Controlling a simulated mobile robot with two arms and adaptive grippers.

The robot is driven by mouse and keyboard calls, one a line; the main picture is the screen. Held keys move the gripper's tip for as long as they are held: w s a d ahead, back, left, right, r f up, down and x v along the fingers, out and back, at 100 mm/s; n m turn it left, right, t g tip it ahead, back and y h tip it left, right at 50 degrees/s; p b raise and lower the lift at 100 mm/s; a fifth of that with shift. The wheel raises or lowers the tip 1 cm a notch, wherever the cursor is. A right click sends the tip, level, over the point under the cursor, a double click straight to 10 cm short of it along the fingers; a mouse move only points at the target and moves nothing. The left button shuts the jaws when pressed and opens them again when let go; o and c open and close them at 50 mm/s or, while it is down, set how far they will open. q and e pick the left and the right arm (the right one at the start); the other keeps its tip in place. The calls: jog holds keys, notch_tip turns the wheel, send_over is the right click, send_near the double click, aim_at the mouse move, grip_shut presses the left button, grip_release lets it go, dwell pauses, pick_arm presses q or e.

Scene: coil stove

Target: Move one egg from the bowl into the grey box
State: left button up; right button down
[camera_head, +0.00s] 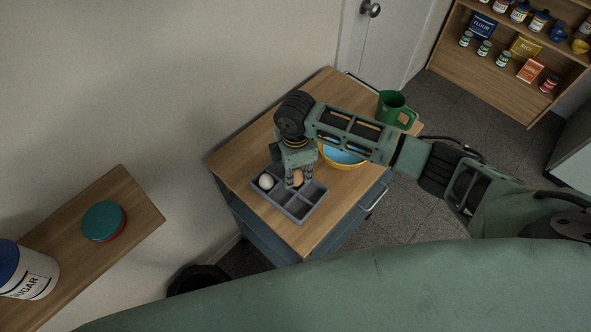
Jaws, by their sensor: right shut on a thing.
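A grey box (293,216) with several square compartments sits on the wooden top of a cart. A white egg (266,182) lies in its left compartment. My right gripper (298,183) points down over the back part of the box and is shut on a brown egg (298,176). I cannot tell whether this egg touches the compartment floor. My left gripper is out of view.
A green mug (394,108) stands at the cart's back right corner. The wooden cart top (243,150) is clear left of the box. A shelf (140,215) at the left holds a round tin (104,221) and a sugar canister (28,275). A pantry shelf (500,75) stands far right.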

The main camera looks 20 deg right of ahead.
aim_at(296, 171)
jog(key=shift+f, duration=0.5)
jog(key=c, duration=1.4)
grip_release()
jog(key=shift+r, duration=0.2)
notch_tip(296, 171, up, 12)
jog(key=shift+f, duration=0.15)
